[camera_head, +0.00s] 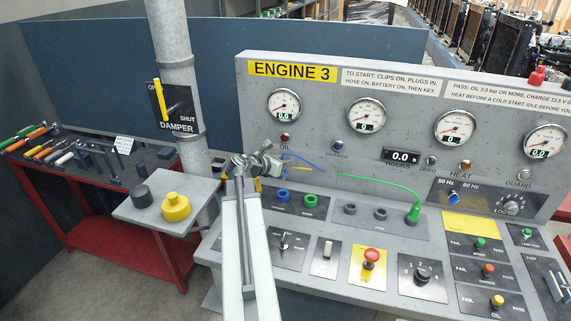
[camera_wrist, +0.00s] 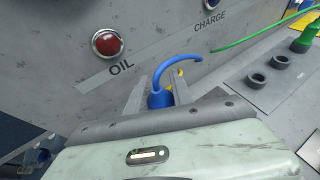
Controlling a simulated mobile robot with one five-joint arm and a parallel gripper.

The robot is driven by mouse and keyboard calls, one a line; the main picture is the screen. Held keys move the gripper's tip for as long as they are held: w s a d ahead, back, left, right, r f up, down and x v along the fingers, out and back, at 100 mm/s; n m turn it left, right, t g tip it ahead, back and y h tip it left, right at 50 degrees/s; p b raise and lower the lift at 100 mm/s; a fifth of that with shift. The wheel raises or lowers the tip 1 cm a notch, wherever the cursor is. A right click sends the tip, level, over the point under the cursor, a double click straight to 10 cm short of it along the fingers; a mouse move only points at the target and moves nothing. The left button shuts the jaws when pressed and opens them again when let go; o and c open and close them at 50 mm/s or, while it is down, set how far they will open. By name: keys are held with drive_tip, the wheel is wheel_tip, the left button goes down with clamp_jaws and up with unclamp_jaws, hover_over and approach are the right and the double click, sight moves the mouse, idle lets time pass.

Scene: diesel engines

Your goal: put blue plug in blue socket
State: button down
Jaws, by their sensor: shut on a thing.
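My gripper (camera_head: 260,163) is above the left end of the console, in front of the upright panel. In the wrist view its two fingers (camera_wrist: 159,92) are shut on the blue plug (camera_wrist: 159,100), with a blue cable curving up and right from its top. In the head view the plug is mostly hidden by the gripper; the blue cable (camera_head: 303,159) shows. The blue socket (camera_head: 282,196) sits on the console's dark plate, below and right of my gripper and apart from the plug. The blue socket is not visible in the wrist view.
A green socket (camera_head: 309,201) is right of the blue one. The green plug (camera_head: 413,215) stands right of two dark sockets (camera_head: 365,211), its cable running to the panel. A red button (camera_head: 372,258) and switches stand nearer. The upright panel (camera_head: 330,130) is close behind my gripper.

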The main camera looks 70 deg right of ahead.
drive_tip(key=shift+f+b, duration=4.35)
drive_tip(key=shift+f, duration=0.05)
drive_tip(key=c, duration=1)
unclamp_jaws()
drive_tip(key=shift+c, duration=0.2)
drive_tip(key=p+v, duration=0.3)
drive_tip(key=v, duration=0.4)
drive_tip(key=shift+a, duration=0.4)
drive_tip(key=shift+w+r, duration=0.1)
